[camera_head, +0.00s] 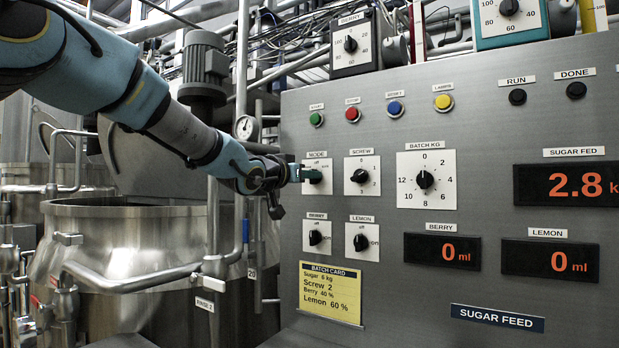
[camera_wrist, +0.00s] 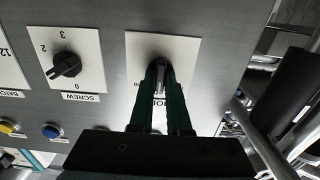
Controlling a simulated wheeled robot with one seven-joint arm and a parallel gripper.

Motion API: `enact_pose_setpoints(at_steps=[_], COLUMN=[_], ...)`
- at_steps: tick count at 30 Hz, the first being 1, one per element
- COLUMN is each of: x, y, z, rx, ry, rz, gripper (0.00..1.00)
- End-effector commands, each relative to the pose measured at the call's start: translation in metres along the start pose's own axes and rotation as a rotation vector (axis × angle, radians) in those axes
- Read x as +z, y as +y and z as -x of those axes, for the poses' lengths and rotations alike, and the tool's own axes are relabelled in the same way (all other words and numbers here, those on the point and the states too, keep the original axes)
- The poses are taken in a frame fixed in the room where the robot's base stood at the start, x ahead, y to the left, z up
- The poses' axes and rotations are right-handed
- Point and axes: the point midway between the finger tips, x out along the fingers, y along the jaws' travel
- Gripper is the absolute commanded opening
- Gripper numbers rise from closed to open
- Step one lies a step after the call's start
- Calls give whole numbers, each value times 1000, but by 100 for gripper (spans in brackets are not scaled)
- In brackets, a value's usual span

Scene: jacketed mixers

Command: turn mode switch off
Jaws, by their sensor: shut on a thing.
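The mode switch (camera_head: 313,177) is a dark knob on a white plate labelled MODE, at the upper left of the grey control panel (camera_head: 400,100). My gripper (camera_head: 304,173) reaches it from the left in the head view and covers part of the plate. In the wrist view, the green fingers of my gripper (camera_wrist: 163,85) are shut on the mode knob (camera_wrist: 160,70), one on each side. The fingers and gripper body hide most of the plate's lettering, so I cannot tell which position the knob points to.
The screw knob (camera_head: 360,176) is just right of the mode plate; berry (camera_head: 315,238) and lemon (camera_head: 361,242) knobs are below. Coloured buttons, including a red one (camera_head: 352,114), are above. The sugar display (camera_head: 566,184) reads 2.8 kg. A steel vessel (camera_head: 130,260) stands left.

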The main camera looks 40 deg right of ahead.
Motion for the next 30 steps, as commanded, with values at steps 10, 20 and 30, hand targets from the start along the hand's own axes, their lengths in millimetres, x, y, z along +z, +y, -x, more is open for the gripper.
enact_pose_setpoints(at_steps=[10, 20, 30], x=[1, 0, 0], y=[0, 0, -1], z=[0, 0, 34], rx=[-1, 0, -4], ry=[-2, -1, 0], rz=[1, 1, -4], gripper=[28, 45, 45])
